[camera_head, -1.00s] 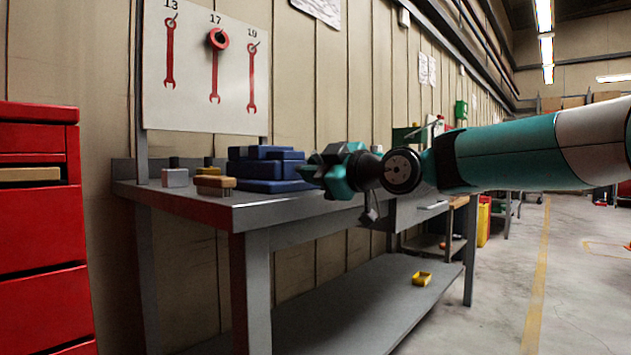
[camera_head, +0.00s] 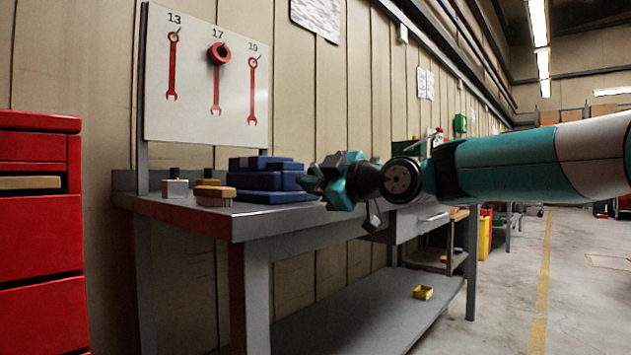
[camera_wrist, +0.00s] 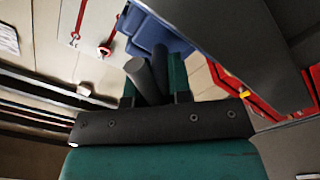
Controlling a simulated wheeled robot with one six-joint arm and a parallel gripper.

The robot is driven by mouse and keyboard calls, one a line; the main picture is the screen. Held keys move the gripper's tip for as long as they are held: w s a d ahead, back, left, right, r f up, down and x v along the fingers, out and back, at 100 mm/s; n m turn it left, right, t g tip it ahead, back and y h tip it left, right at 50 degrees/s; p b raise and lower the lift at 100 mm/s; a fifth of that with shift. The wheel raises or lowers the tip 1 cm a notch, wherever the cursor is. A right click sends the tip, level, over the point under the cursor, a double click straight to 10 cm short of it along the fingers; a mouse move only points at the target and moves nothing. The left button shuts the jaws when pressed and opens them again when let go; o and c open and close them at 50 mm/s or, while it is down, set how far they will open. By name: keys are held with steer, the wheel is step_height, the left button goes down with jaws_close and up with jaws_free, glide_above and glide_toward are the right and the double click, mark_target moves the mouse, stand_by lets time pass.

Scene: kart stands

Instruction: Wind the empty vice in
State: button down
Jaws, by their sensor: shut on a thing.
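The blue vice (camera_head: 266,178) sits on the grey workbench, left of my gripper in the head view. It also shows at the top of the wrist view (camera_wrist: 160,32). My gripper (camera_head: 312,183) is at the vice's right end, above the bench's front edge. In the wrist view its two green fingers (camera_wrist: 152,85) are shut around a dark grey bar, which looks like the vice handle (camera_wrist: 141,76). A second dark round rod (camera_wrist: 160,66) lies beside it and runs toward the vice. The fingertips and the vice's jaw gap are not clearly visible.
The grey workbench (camera_head: 290,214) carries a brown brush (camera_head: 215,196) and small blocks left of the vice. A tool board (camera_head: 195,118) with red wrench shapes stands behind. A red drawer cabinet (camera_head: 40,235) is at left.

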steer(key=c, duration=1)
jaws_free()
steer(key=shift+c, duration=0.2)
steer(key=p+v, duration=0.1)
steer(key=v, duration=1.6)
steer(key=shift+d, duration=0.2)
steer(key=shift+s+f, duration=0.1)
steer(key=shift+s, duration=0.05)
